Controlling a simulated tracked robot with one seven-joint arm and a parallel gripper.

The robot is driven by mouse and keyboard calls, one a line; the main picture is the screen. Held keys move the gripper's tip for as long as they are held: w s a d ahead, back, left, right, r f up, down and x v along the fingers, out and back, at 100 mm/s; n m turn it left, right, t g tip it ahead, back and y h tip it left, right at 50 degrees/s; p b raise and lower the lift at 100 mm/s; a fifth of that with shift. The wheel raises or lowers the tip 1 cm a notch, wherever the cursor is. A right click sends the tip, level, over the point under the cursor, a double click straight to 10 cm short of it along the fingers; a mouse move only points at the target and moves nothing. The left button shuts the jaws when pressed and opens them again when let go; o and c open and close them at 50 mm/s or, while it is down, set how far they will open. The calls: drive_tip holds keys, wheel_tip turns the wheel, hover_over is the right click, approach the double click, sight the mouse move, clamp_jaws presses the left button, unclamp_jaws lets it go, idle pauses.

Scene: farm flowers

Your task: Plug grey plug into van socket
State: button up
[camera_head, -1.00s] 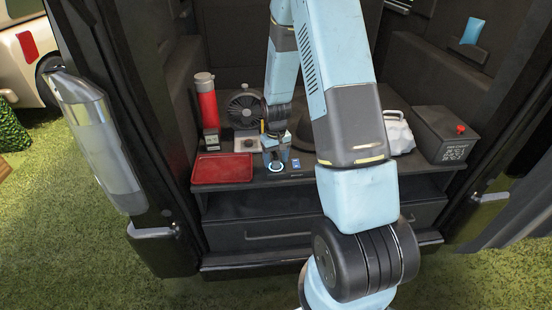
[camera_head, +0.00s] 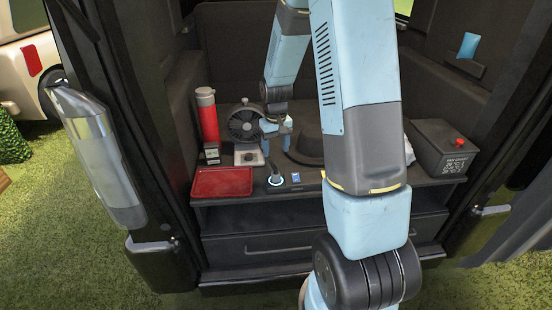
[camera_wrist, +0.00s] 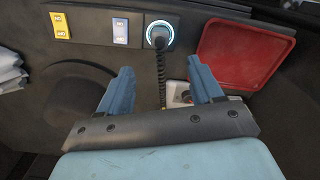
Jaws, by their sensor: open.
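The van socket (camera_head: 276,180) is a round port with a glowing ring at the shelf's front edge. The dark grey plug (camera_wrist: 160,37) sits in the ringed socket in the wrist view, with a coiled black cord (camera_wrist: 161,75) running from it. My gripper (camera_wrist: 157,75) is open and empty, its blue fingers apart on either side of the cord and back from the plug. In the head view my gripper (camera_head: 277,140) is above the shelf, behind the socket. How deep the plug sits cannot be told.
A red tray (camera_head: 222,182) lies left of the socket. A red flask (camera_head: 207,115), a black fan (camera_head: 246,122) and a small white-based device (camera_head: 248,155) stand behind it. A blue switch (camera_head: 295,178) is beside the socket.

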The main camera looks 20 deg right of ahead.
drive_tip(key=shift+r, duration=1.25)
drive_tip(key=shift+r, duration=0.1)
drive_tip(key=s+a+r+t, duration=0.2)
drive_tip(key=s+r, duration=0.7)
drive_tip(key=r, duration=0.2)
drive_tip(key=s+a+r+t, duration=0.2)
drive_tip(key=s+r, duration=0.6)
drive_tip(key=r, duration=0.4)
drive_tip(key=s+r+t, duration=0.1)
drive_tip(key=s+r, duration=0.1)
drive_tip(key=s, duration=0.8)
drive_tip(key=shift+a+r+m+t, duration=0.25)
drive_tip(key=shift+r+m+t, duration=0.05)
drive_tip(key=shift+r, duration=0.05)
drive_tip(key=shift+s, duration=0.1)
idle(1.1)
